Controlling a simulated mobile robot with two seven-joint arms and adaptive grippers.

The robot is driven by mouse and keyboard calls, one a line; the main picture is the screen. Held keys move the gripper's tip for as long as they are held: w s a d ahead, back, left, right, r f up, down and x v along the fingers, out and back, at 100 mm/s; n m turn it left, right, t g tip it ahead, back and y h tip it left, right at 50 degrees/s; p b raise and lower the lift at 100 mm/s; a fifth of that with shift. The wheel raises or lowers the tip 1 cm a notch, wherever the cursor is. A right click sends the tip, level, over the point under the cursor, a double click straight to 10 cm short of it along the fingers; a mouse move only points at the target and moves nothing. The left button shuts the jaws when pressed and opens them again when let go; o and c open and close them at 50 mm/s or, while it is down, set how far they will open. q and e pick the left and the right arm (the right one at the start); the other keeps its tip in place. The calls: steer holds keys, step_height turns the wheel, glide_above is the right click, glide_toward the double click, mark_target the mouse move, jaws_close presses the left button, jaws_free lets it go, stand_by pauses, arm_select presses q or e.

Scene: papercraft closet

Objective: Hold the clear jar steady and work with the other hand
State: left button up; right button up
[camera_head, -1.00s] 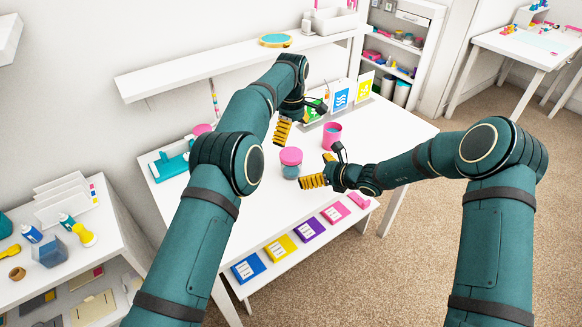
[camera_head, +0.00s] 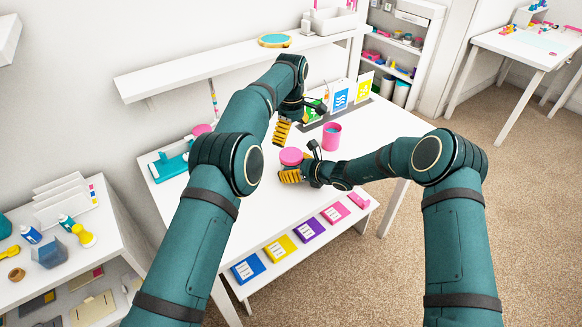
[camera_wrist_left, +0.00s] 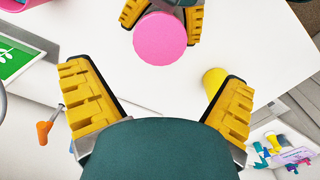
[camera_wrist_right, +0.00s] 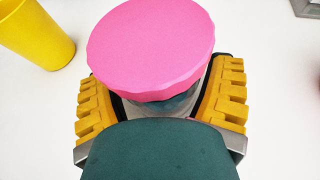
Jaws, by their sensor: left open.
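The clear jar with a round pink lid (camera_head: 291,156) stands upright on the white table. Its lid shows in the left wrist view (camera_wrist_left: 160,38), and it fills the middle of the right wrist view (camera_wrist_right: 152,48), with a strip of clear body under the lid. My right gripper (camera_head: 289,174) is at the jar, its yellow fingers (camera_wrist_right: 160,98) spread on either side of the body below the lid. The lid hides where the fingertips end. My left gripper (camera_head: 281,132) is open and empty, above the table behind the jar.
A pink cup (camera_head: 332,136) stands right of the jar. A yellow cup (camera_wrist_left: 215,80) stands near it in the wrist views. Picture cards (camera_head: 340,95) stand in a rack at the back. Coloured boxes (camera_head: 280,248) line the lower shelf in front.

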mark_target(291, 154)
jaws_close()
arm_select(q)
steer(key=m, duration=0.5)
steer(key=shift+w+a+f, duration=0.1)
steer(key=shift+w+a, duration=0.05)
steer(key=shift+a, duration=0.15)
steer(key=m, duration=0.7)
steer(key=shift+w+a+f, duration=0.1)
steer(key=shift+w+a, duration=0.05)
steer(key=shift+a, duration=0.25)
steer(key=m, duration=0.5)
steer(key=shift+w+a, duration=0.1)
steer(key=shift+a, duration=0.15)
steer(key=m, duration=0.6)
steer(key=shift+w+a+f+m, duration=0.15)
steer(key=shift+a+m, duration=0.2)
steer(key=shift+m, duration=0.05)
steer(key=m, duration=0.5)
steer(key=shift+a, duration=0.25)
steer(key=m, duration=0.7)
steer(key=d+m, duration=0.1)
steer(key=m, duration=0.2)
steer(key=shift+d, duration=0.1)
steer(key=m, duration=0.2)
steer(key=d+m, duration=0.1)
steer(key=m, duration=0.1)
steer(key=s+d+m, duration=0.1)
steer(key=shift+r+m, duration=0.3)
steer(key=shift+m, duration=0.1)
steer(key=shift+f, duration=4)
